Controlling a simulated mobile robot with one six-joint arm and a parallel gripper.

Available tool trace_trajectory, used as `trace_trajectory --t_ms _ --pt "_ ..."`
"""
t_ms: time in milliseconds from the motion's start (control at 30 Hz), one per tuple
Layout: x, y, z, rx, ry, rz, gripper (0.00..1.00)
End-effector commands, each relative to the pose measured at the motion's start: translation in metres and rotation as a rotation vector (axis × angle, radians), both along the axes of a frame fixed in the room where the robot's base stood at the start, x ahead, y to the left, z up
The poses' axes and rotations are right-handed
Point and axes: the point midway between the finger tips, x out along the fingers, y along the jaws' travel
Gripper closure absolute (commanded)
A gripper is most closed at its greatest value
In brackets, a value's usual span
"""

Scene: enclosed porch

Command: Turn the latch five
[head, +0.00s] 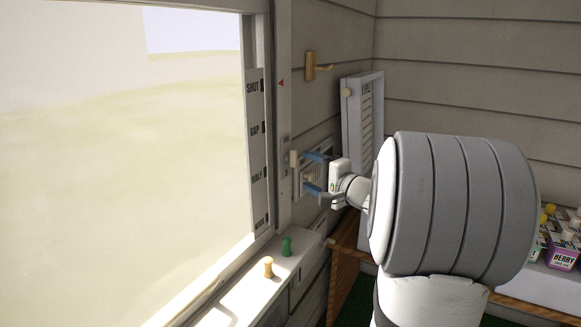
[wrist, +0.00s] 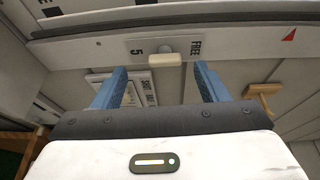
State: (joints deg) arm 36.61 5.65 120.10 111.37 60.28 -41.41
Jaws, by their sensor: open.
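Latch five is a small cream bar on a grey pivot, fixed to the pale window post. In the wrist view the latch (wrist: 165,60) sits between a "5" mark and the word "FREE", its bar lying along the post. In the head view the latch (head: 294,159) shows as a small cream block on the post. My gripper (head: 307,172) is open, its blue fingers pointing left at the post. In the wrist view my gripper (wrist: 160,72) has one finger on each side of the latch with clear gaps; nothing is held.
Labelled cartons (head: 562,252) stand far right.

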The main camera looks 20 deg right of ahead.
Motion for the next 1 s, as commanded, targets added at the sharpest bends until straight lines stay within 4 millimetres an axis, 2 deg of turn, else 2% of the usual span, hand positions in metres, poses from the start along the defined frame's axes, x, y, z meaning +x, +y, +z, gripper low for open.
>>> trace_trajectory --t_ms 33,133,600,967,1000 --pt "0.002 -0.009 0.000 0.009 -0.014 -0.021 0.33" --pt "0.008 -0.014 0.003 0.018 -0.030 -0.039 0.33" --pt "0.072 0.005 0.003 0.018 -0.029 -0.037 0.33" --pt "0.078 0.007 0.003 0.017 -0.029 -0.037 0.33" --pt "0.078 0.007 0.003 0.017 -0.029 -0.036 0.35"
